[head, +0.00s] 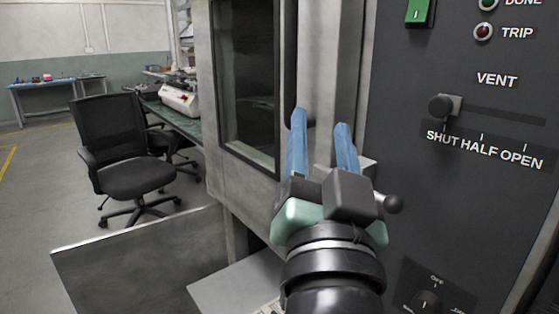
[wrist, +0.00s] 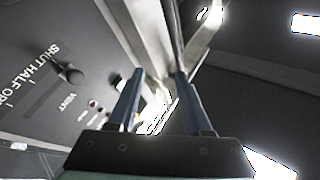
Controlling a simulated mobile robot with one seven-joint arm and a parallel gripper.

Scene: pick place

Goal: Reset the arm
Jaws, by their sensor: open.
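My gripper (head: 322,132) is in the middle of the head view, with its blue fingers apart and pointing up. Nothing shows between the fingers. It is in front of the grey cabinet edge, left of the dark control panel (head: 458,200). In the wrist view the two fingers of my gripper (wrist: 158,80) are also spread apart, and the space between them is empty. The panel (wrist: 35,65) shows at the left there.
The vent slider (head: 440,107) on the panel stands at SHUT. A small lever knob (head: 393,204) is just right of my gripper. A dark cabinet window (head: 248,80) is to its left. An office chair (head: 125,150) and workbench (head: 185,125) stand farther left, with open floor around.

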